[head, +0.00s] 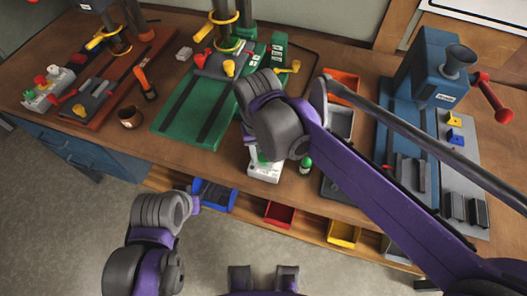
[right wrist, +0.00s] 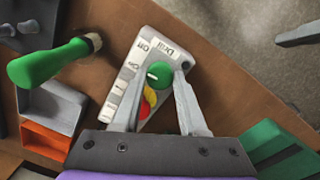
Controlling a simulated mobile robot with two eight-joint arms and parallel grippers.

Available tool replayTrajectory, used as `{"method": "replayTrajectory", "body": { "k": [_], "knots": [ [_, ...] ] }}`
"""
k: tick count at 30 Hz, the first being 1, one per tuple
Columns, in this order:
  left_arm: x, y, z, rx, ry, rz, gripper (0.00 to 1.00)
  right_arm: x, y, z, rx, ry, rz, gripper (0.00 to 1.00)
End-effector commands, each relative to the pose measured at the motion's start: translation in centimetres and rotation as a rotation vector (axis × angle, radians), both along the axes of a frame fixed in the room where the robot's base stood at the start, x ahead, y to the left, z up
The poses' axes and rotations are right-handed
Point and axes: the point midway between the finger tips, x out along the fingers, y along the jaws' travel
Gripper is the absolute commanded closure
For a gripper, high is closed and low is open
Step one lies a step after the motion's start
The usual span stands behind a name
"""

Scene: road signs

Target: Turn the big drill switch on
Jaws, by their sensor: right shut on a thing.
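A white switch box (right wrist: 135,75) with a "DRILL" label and a round green knob (right wrist: 160,76) shows in the right wrist view. A white line marks the knob; yellow and red parts lie below it. My right gripper (right wrist: 164,70) is shut on the green knob, one finger on each side. In the head view the box (head: 266,174) stands near the table's front edge, partly hidden by my right arm, which also hides the fingertips. A drill with a green base (head: 185,112) stands behind it. My left arm shows at lower left, but its gripper is not distinguishable.
At left are a brown cup (head: 130,118) and another switch box (head: 48,88). A blue machine (head: 425,68) with a red handle stands at right. Coloured bins sit below the table edge.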

Motion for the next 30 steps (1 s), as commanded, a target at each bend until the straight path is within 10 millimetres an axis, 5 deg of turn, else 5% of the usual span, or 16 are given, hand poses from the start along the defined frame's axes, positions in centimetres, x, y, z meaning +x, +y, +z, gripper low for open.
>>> {"method": "replayTrajectory", "body": {
  "k": [15,30],
  "knots": [
    [0.03,0.0,0.1,0.0,-0.001,0.0,1.0,-0.01,-0.01,0.07,0.0,-0.002,0.359,1.0],
    [0.03,0.0,0.12,0.0,-0.001,0.0,1.0,-0.01,-0.02,0.07,0.0,-0.002,0.439,1.0]
  ]
}}
